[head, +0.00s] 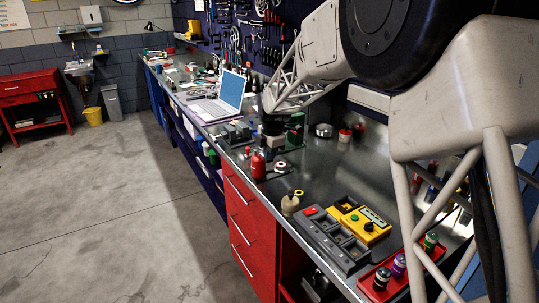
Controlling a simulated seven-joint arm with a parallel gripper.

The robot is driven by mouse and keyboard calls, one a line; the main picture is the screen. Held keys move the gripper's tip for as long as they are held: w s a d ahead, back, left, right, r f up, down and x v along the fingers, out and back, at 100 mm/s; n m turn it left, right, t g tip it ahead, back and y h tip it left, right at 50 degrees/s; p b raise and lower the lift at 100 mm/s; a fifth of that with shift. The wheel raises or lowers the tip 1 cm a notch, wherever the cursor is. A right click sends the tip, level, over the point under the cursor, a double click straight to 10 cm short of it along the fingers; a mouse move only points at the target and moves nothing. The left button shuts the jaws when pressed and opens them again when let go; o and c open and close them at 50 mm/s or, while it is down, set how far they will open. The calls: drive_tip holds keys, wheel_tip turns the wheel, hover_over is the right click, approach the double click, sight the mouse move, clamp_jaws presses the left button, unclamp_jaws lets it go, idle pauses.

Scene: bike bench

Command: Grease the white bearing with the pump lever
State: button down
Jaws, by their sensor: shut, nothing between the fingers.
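My gripper (272,128) is small and dark at the end of my arm, over the bench beyond the red bottle. Its fingers are shut and hold nothing that I can see. A small pale ring-like part with a dark reddish centre (281,166) lies on the bench just right of the red bottle (258,166); it may be the white bearing, but it is too small to be sure. A green block-like device (295,128) stands right beside my gripper, partly hidden by it. I cannot make out a pump lever for certain.
A red tray (373,287) holds capped bottles. A laptop (226,98) stands farther back. Bare metal bench lies right of the ring-like part.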

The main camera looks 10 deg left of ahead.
wheel_tip(320, 180, up, 14)
drive_tip(key=shift+s+d, duration=0.2)
idle(0.5)
idle(0.6)
drive_tip(key=s+d+r+m+t+y, duration=0.1)
drive_tip(key=s+d+r+m+y, duration=0.1)
drive_tip(key=s+d+r+m, duration=0.4)
drive_tip(key=s+d+r+m+t+y, duration=0.1)
drive_tip(key=s+d+r+m+t, duration=0.1)
drive_tip(key=s+r+m, duration=0.75)
drive_tip(key=s+d+r+m+t+y, duration=0.1)
drive_tip(key=s+d+r+m, duration=0.25)
drive_tip(key=s, duration=0.35)
drive_tip(key=s+d+r+m+t+y, duration=0.1)
drive_tip(key=s+d+r+m, duration=0.2)
drive_tip(key=s+m, duration=0.3)
drive_tip(key=s+d+r+m+t+y, duration=0.1)
drive_tip(key=s+d+r+m, duration=0.25)
drive_tip(key=s, duration=0.45)
drive_tip(key=s+d+f+g+h, duration=0.1)
drive_tip(key=s+d+f+h, duration=0.1)
drive_tip(key=d+f, duration=0.5)
drive_tip(key=s+d+f+n+g+h, duration=0.1)
drive_tip(key=s+d+f, duration=0.4)
drive_tip(key=f, duration=0.9)
drive_tip(key=s+d+f+g+h, duration=0.2)
drive_tip(key=s+d+f+h, duration=0.2)
drive_tip(key=d+f, duration=0.6)
drive_tip(key=shift+f+g, duration=0.3)
drive_tip(key=shift+f, duration=0.15)
